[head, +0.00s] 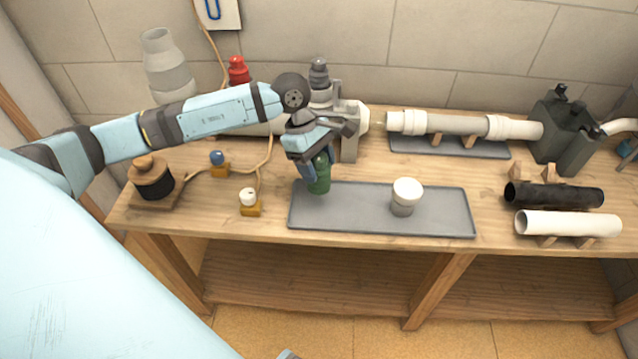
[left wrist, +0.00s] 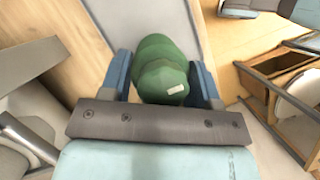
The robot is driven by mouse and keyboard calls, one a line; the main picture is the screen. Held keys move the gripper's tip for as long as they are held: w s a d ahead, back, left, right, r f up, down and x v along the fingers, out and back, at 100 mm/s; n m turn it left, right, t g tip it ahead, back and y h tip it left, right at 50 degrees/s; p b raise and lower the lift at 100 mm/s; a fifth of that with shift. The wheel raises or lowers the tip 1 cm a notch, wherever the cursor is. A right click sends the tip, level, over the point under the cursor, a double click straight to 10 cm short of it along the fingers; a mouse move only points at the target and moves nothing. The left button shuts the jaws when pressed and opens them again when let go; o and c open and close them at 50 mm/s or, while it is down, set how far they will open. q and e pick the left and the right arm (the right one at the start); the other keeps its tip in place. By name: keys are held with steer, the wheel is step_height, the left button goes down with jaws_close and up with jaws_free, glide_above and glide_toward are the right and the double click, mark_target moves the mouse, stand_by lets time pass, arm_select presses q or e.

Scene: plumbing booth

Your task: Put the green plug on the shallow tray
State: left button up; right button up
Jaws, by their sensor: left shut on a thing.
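The green plug (head: 319,176) is in my left gripper (head: 308,172), over the left end of the shallow grey tray (head: 350,212). In the left wrist view the plug (left wrist: 163,70) sits between the two blue fingers of the gripper (left wrist: 165,80), and the tray (left wrist: 140,18) shows behind it. The plug looks upright in the head view. I cannot tell whether its base touches the tray. A white and grey fitting (head: 405,197) stands on the right half of the tray. My right gripper does not clearly show.
A pipe assembly (head: 450,124) on a second tray and a grey machine (head: 346,120) stand behind. Black (head: 553,194) and white (head: 567,223) pipes lie at the right. A black pot (head: 152,178) and small knobs are at the left. The tray's middle is clear.

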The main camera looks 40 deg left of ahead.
mark_target(318, 184)
arm_select(q)
steer(key=shift+f, duration=3)
steer(key=shift+f+b, duration=0.25)
steer(key=shift+b, duration=0.1)
steer(key=o, duration=1.2)
steer(key=shift+r, duration=0.1)
steer(key=shift+r+p, duration=0.25)
steer(key=shift+p, duration=0.1)
steer(key=v, duration=1.1)
steer(key=shift+a+r, duration=0.15)
steer(key=shift+r, duration=0.25)
steer(key=shift+s+f, duration=0.1)
